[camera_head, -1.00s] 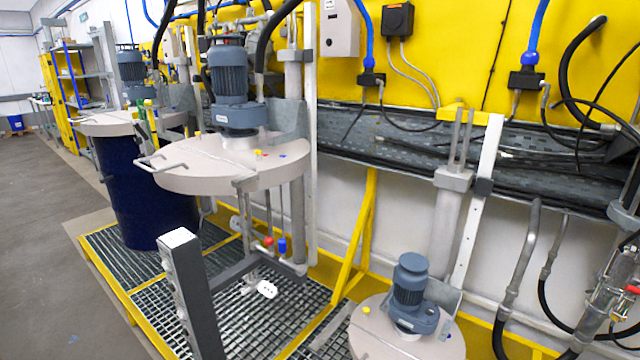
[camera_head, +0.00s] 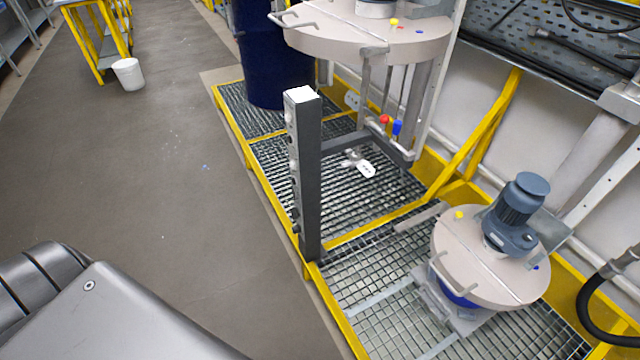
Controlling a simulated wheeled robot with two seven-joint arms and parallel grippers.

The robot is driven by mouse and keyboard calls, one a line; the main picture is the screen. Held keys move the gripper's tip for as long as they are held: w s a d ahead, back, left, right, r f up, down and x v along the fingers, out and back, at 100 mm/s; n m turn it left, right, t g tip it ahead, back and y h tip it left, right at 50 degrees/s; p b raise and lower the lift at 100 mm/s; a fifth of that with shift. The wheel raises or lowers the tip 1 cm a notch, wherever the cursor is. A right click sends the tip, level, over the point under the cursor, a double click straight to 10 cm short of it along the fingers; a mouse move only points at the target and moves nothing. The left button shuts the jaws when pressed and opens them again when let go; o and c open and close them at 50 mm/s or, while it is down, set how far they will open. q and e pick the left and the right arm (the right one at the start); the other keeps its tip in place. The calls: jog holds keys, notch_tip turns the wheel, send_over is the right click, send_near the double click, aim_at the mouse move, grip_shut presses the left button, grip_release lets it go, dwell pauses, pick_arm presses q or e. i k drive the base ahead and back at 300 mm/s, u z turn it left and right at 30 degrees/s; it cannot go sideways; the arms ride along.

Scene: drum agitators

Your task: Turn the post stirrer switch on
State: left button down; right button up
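A dark grey upright post (camera_head: 308,180) with a pale top stands at the front edge of the grated platform. Small round controls run down its left face (camera_head: 294,165); they are seen edge-on and too small to tell which is the stirrer switch or how it is set. A stirrer lid with a grey-blue motor (camera_head: 518,212) sits low on a drum at the right. A raised round lid (camera_head: 370,38) hangs behind the post. Neither of my grippers is in view.
The yellow-edged grating (camera_head: 350,210) lies around the post. A dark blue drum (camera_head: 270,60) stands behind it. Open grey floor (camera_head: 160,170) lies left of the platform. A white bucket (camera_head: 128,74) and a yellow-framed table (camera_head: 95,40) are farther back.

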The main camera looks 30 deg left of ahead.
aim_at(294, 211)
jog(key=u, duration=2.75)
jog(key=i, duration=0.75)
jog(key=z, duration=2.6)
